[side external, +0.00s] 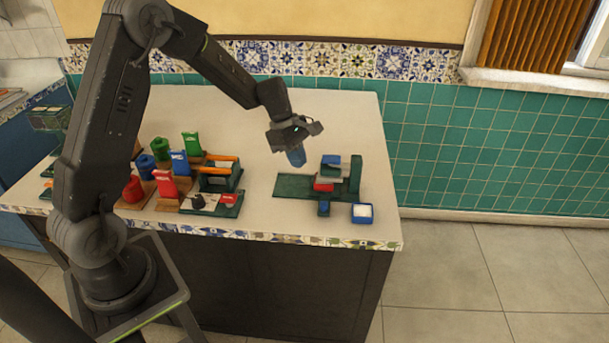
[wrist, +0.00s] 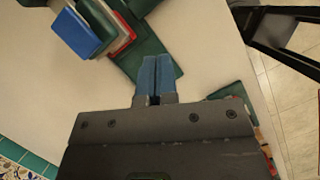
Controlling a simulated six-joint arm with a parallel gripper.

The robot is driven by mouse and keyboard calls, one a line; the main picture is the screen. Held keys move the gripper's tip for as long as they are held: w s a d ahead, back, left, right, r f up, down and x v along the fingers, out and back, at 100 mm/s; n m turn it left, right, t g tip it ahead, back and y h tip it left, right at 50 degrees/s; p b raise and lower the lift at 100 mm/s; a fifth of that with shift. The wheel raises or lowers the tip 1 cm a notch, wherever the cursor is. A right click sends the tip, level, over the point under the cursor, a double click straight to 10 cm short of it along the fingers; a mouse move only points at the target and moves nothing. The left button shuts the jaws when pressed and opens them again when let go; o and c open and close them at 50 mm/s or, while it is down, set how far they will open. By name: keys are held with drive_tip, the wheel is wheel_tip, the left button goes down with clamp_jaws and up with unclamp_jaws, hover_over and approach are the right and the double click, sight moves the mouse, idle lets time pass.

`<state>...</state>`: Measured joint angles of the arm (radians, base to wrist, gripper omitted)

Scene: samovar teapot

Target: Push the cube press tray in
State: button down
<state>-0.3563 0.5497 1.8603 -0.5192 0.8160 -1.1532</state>
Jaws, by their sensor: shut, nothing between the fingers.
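The cube press stands on the counter's right part in the side view, with a long green base plate (side external: 293,186), a green upright frame (side external: 355,174), a blue block (side external: 330,160) on top and a red part (side external: 323,184) low at its left. I cannot tell for sure which part is the tray. In the wrist view the blue block (wrist: 76,34), the red part (wrist: 120,38) and the green base (wrist: 152,62) show at the upper left. My gripper (side external: 298,162), also in the wrist view (wrist: 154,60), points down with its blue fingers together and empty, above the counter just behind the base plate's left end.
A small blue-green cube (side external: 323,208) and a blue box with a white inside (side external: 362,213) sit in front of the press near the counter's edge. Several red, blue and green devices (side external: 180,163) crowd the left. The counter (side external: 340,110) behind is clear.

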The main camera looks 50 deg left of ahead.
approach(319, 207)
drive_tip(key=f, duration=0.1)
drive_tip(key=a+f, duration=0.1)
drive_tip(key=f, duration=0.1)
drive_tip(key=s+f, duration=0.1)
drive_tip(key=f, duration=0.1)
drive_tip(key=shift+a, duration=0.3)
drive_tip(key=shift+w+d+r, duration=0.1)
drive_tip(key=shift+w+d, duration=0.15)
drive_tip(key=shift+d, duration=0.35)
drive_tip(key=shift+w+d, duration=0.2)
drive_tip(key=shift+d, duration=0.4)
drive_tip(key=shift+w+d, duration=0.25)
drive_tip(key=shift+d, duration=0.3)
drive_tip(key=shift+w+d, duration=0.4)
drive_tip(key=shift+d, duration=0.2)
drive_tip(key=shift+w+d, duration=0.35)
drive_tip(key=shift+d, duration=0.2)
drive_tip(key=shift+a, duration=0.1)
